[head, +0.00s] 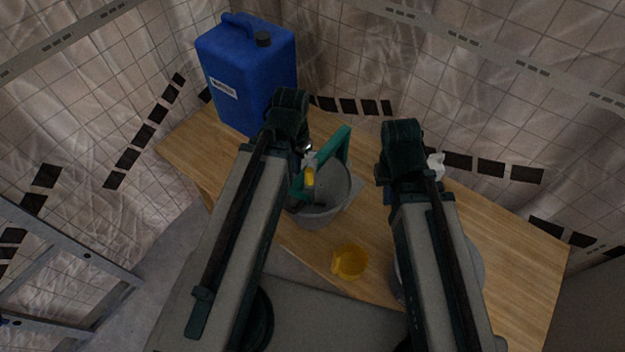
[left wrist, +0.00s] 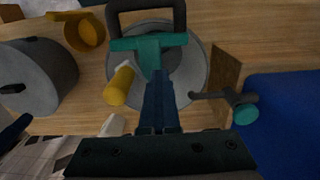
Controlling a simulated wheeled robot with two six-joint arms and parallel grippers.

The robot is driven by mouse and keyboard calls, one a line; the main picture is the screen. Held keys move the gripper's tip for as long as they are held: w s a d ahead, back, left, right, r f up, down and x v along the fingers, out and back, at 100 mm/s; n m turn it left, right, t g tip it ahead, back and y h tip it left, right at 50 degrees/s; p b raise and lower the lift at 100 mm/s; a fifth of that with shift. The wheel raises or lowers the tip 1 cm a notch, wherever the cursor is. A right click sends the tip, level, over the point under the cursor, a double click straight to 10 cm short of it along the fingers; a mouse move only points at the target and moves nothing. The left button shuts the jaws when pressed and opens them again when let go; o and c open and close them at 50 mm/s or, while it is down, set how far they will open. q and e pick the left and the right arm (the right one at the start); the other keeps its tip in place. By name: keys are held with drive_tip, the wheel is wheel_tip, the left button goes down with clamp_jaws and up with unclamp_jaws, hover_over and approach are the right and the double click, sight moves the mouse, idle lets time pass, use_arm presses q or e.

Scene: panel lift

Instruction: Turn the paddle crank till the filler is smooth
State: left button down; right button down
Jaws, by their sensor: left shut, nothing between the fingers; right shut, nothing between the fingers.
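A grey bucket (head: 330,212) stands on the table with a green bar (head: 335,150) across it. In the left wrist view the bucket (left wrist: 196,72) shows from above with the green bar (left wrist: 128,43) and grey contents. A yellow grip (head: 309,177) shows at the bucket; it also shows in the left wrist view (left wrist: 118,86). My left gripper (head: 303,160) is shut and empty above the bucket's left side, and its fingers (left wrist: 159,82) point at the bar. I cannot tell if they touch it. My right gripper (head: 387,196) is shut and empty, right of the bucket.
A blue jerrycan (head: 240,65) stands at the table's back left. A yellow cup (head: 349,262) lies at the front edge. A grey pot (left wrist: 48,75) is partly hidden by my right arm in the head view. A dark rod with a teal end (left wrist: 245,113) juts beside the bucket.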

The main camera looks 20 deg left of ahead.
use_arm(q)
drive_tip(key=d, duration=0.8)
drive_tip(key=shift+w+d, duration=0.2)
drive_tip(key=shift+w, duration=0.3)
